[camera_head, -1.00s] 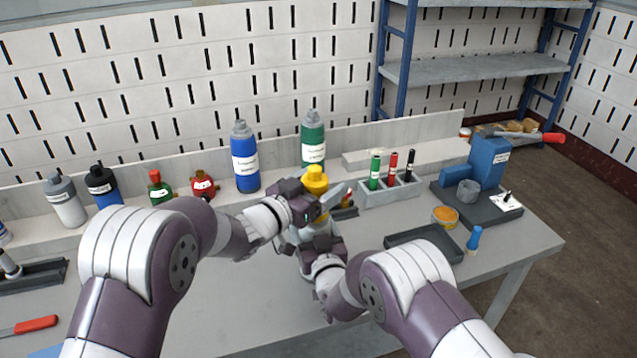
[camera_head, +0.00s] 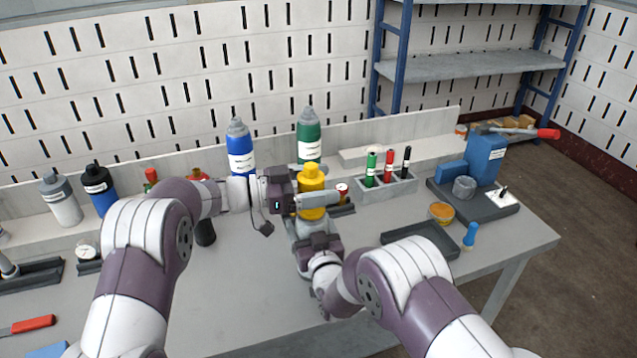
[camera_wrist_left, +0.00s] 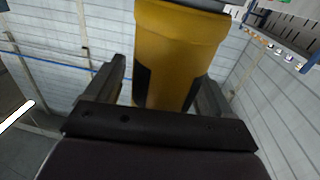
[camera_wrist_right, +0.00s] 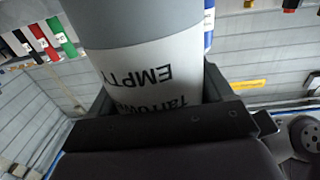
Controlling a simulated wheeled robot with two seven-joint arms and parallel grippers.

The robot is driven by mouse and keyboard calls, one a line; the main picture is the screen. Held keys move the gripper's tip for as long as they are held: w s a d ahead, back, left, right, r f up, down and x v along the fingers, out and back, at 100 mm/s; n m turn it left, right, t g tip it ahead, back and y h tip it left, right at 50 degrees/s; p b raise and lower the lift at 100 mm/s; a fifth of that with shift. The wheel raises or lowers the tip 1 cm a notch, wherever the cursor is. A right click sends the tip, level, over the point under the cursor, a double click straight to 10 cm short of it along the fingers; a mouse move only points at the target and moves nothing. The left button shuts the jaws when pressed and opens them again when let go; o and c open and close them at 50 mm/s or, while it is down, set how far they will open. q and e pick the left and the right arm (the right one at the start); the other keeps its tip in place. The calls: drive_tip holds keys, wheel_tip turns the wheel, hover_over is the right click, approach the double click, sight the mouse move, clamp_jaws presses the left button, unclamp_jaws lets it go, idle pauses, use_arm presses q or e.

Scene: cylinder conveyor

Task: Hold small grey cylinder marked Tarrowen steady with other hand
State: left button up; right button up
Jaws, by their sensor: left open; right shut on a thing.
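The small grey cylinder (camera_head: 293,228) stands in front of me at the middle of the bench, mostly hidden by my grippers. In the right wrist view its grey body (camera_wrist_right: 135,22) has a white label reading "EMPTY" and part of "Tarrowen". My right gripper (camera_head: 314,240) is shut on it from the near side. A yellow cap-like piece (camera_head: 312,179) shows directly above the cylinder. My left gripper (camera_head: 318,204) is open, with its fingers on either side of this yellow piece (camera_wrist_left: 178,45). I cannot tell whether they touch it.
Blue (camera_head: 240,150) and green (camera_head: 308,137) cylinders stand behind. A marker rack (camera_head: 388,188), a dark tray (camera_head: 420,242) and a blue device (camera_head: 486,158) are to the right. Smaller bottles (camera_head: 62,200) line the back left.

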use_arm(q)
drive_tip(key=m+g, duration=0.2)
drive_tip(key=g, duration=0.1)
drive_tip(key=m+g, duration=0.2)
drive_tip(key=g, duration=0.2)
drive_tip(key=shift+s+f+m, duration=0.15)
drive_tip(key=shift+m, duration=0.15)
drive_tip(key=shift+s+a+g, duration=0.1)
drive_tip(key=shift+s+g, duration=0.05)
drive_tip(key=shift+g, duration=0.25)
drive_tip(key=c, duration=1.2)
drive_tip(key=shift+r+t, duration=0.2)
drive_tip(key=shift+t, duration=0.4)
drive_tip(key=n+t, duration=0.2)
drive_tip(key=t, duration=0.1)
drive_tip(key=n+t, duration=0.2)
drive_tip(key=t, duration=0.2)
drive_tip(key=shift+w+n, duration=0.2)
drive_tip(key=shift+n, duration=0.2)
drive_tip(key=shift+w+f+n+t, duration=0.1)
drive_tip(key=shift+w+n+t, duration=0.1)
drive_tip(key=shift+n+t, duration=0.3)
